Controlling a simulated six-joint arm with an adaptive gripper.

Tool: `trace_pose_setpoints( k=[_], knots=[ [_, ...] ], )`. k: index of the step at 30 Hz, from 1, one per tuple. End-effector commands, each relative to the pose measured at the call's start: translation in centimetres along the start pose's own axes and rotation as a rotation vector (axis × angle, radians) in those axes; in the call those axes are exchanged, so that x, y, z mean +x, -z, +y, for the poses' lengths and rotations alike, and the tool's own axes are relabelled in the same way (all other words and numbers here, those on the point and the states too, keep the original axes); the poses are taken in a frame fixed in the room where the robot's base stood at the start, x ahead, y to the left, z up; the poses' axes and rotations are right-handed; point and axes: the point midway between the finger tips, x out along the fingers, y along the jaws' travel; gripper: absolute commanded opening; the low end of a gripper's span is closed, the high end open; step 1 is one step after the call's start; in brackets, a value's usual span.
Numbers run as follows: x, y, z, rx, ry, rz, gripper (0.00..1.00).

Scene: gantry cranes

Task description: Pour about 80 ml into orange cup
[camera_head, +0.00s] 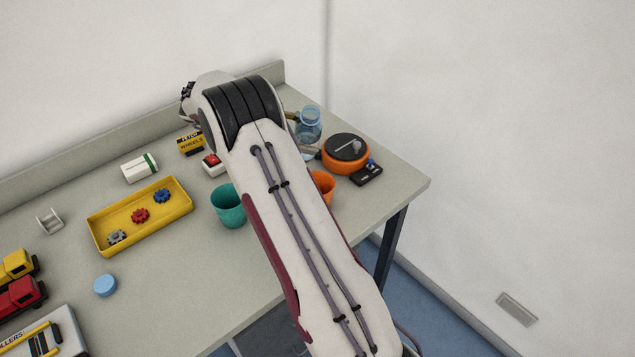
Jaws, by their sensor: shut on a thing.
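The orange cup (325,183) stands on the table just right of my arm, which hides its left part. A clear blue bottle (310,124) shows behind the cup, roughly upright, beside the far end of my arm. Whether its base touches the table is unclear. My gripper (293,117) is mostly hidden behind my arm; only a small part shows at the bottle's left side, and it is shut on the bottle. The liquid level is too small to read. A teal cup (228,206) stands left of my arm.
An orange round device with a dark top (345,165) and a small black device (367,175) stand right of the bottle. A yellow tray (120,239) with gears, a white container (139,167), a blue disc (105,285) and toy trucks (22,294) lie left.

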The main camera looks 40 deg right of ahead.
Motion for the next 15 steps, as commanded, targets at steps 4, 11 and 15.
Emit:
trace_pose_setpoints(
  k=[4,11,15],
  knots=[
    [0.0,-0.01,-0.04,-0.047,-0.021,0.015,0.14],
    [0.24,-0.47,0.24,-0.132,-0.056,0.04,0.14],
    [0.46,-0.88,0.49,-0.186,-0.078,0.056,0.14]
  ],
)
